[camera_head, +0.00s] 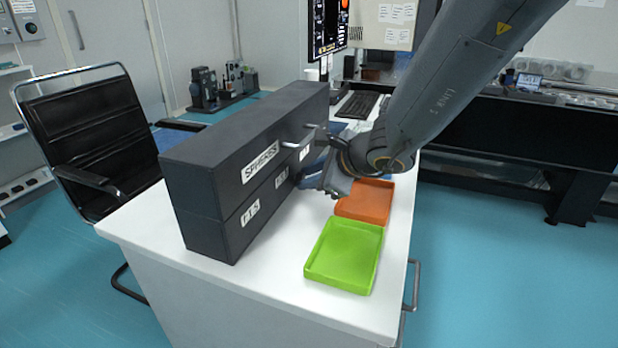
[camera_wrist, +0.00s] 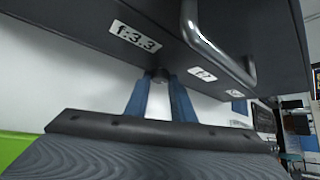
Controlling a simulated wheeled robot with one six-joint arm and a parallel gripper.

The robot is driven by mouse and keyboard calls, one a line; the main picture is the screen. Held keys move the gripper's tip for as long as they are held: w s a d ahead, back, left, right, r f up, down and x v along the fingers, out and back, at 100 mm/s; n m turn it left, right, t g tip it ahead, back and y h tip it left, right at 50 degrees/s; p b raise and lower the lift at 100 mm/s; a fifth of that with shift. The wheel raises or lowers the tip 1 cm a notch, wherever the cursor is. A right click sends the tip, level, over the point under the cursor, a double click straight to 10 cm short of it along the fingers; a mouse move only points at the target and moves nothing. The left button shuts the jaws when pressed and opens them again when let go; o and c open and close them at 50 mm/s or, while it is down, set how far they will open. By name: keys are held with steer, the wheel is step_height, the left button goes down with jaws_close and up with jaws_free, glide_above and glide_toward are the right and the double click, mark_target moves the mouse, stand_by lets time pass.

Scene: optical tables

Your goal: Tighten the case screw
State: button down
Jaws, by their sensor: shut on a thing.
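A long dark grey case (camera_head: 225,165) stands on the white table, with white labels and a metal handle on its front. In the wrist view its dark face (camera_wrist: 90,40) fills the top, with the handle (camera_wrist: 215,50) at the upper right. A small dark round screw head (camera_wrist: 158,74) shows by the case's lower edge, between the tips of my two blue fingers. My gripper (camera_wrist: 159,82) is shut on this screw. In the head view my gripper (camera_head: 308,172) is close to the case's front, and the screw is hidden.
A green tray (camera_head: 345,256) and an orange tray (camera_head: 367,201) sit on the white table (camera_head: 270,300) in front of the case. A black chair (camera_head: 85,130) stands on the left. A keyboard (camera_head: 357,105) and monitor (camera_head: 328,25) are behind.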

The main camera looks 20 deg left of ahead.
steer(key=c, duration=1.5)
jaws_free()
steer(key=p, duration=0.4)
steer(key=shift+r+g, duration=0.2)
steer(key=shift+g, duration=0.1)
steer(key=m+g+p, duration=0.1)
steer(key=p, duration=0.5)
steer(key=g+p, duration=0.1)
steer(key=p, duration=0.5)
steer(key=shift+w+r+m, duration=0.1)
steer(key=shift+w+m, duration=0.15)
steer(key=shift+m, duration=0.15)
steer(key=shift+w+g+p, duration=0.1)
steer(key=shift+g+p, duration=0.5)
steer(key=shift+p, duration=0.35)
